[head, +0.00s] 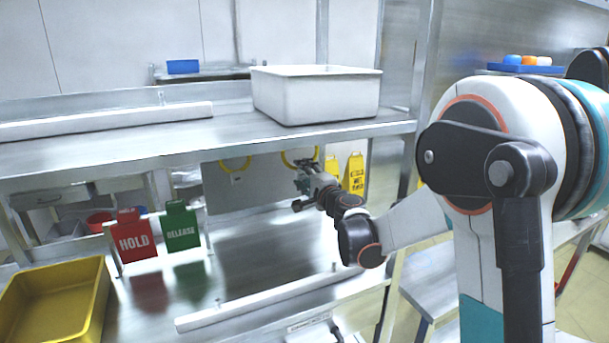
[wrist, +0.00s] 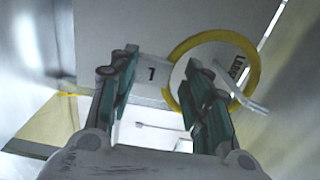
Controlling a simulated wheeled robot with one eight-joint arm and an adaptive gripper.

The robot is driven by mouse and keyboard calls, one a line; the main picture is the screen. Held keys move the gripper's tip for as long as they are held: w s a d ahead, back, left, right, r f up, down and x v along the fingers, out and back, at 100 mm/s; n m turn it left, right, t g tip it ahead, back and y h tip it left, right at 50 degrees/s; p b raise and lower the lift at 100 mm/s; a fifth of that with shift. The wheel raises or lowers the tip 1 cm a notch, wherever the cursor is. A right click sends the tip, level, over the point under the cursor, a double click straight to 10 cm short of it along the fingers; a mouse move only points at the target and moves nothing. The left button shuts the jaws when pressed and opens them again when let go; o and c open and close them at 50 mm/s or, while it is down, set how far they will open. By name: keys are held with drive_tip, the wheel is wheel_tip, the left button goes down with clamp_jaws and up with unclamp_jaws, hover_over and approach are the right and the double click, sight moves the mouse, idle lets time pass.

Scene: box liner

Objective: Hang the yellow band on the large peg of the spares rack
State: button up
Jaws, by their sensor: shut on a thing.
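The yellow band (head: 286,153) is a thin ring at my gripper (head: 302,186), in front of a pale panel under the upper shelf. In the wrist view the band (wrist: 254,72) circles a small dark-lettered label and a pale rod-like peg (wrist: 243,92). My gripper (wrist: 160,92) has its right finger overlapping the band's lower left part. The exact grip point is partly hidden by that finger. Whether the band rests on the peg or is only in front of it I cannot tell.
A second yellow ring (head: 235,164) is on the panel to the left. A white tub (head: 315,97) stands on the shelf above. Red HOLD (head: 134,241) and green RELEASE (head: 181,228) signs and a yellow bin (head: 55,300) are at the lower left.

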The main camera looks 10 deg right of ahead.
idle(0.3)
drive_tip(key=o, duration=1.1)
drive_tip(key=shift+o, duration=0.6)
drive_tip(key=o, duration=0.5)
drive_tip(key=shift+c, duration=0.2)
drive_tip(key=shift+s+f, duration=0.1)
drive_tip(key=s+d, duration=0.2)
drive_tip(key=s, duration=0.7)
drive_tip(key=shift+s+b, duration=0.3)
drive_tip(key=shift+b, duration=0.05)
